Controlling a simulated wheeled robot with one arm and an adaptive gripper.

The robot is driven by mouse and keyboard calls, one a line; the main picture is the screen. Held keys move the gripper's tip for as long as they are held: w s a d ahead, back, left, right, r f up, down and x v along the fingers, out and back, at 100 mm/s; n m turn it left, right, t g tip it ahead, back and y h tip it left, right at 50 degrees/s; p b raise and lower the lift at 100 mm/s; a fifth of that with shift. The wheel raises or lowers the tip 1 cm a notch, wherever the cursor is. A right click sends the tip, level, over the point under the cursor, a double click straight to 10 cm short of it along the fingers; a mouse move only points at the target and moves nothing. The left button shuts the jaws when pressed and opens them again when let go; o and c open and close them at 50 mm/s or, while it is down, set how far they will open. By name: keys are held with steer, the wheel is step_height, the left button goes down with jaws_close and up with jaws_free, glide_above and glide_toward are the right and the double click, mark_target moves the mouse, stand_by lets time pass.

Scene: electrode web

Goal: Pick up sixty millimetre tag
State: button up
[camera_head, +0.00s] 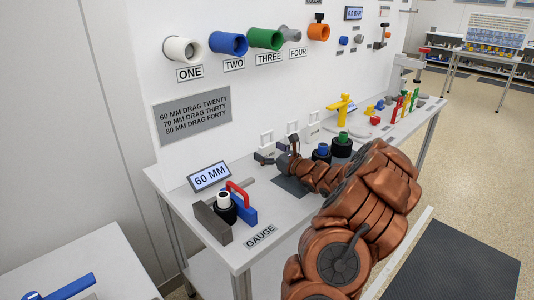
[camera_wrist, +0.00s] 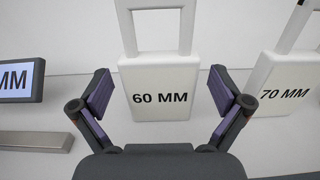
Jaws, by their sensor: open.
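The sixty millimetre tag (camera_wrist: 160,112) is a white plate marked "60 MM" with a tall open loop handle above it. I cannot tell exactly how far the fingertips are from the plate.
A display (camera_wrist: 20,79) and a grey bar (camera_wrist: 35,141) are to the left. In the head view, a gauge with a red handle (camera_head: 240,192) stands on the bench's near end; black cylinders (camera_head: 341,151) stand beyond my gripper.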

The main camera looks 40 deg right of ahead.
steer(key=shift+w, duration=0.3)
steer(key=shift+c, duration=0.2)
steer(key=c, duration=1.2)
steer(key=shift+r, duration=0.1)
steer(key=shift+c, duration=0.2)
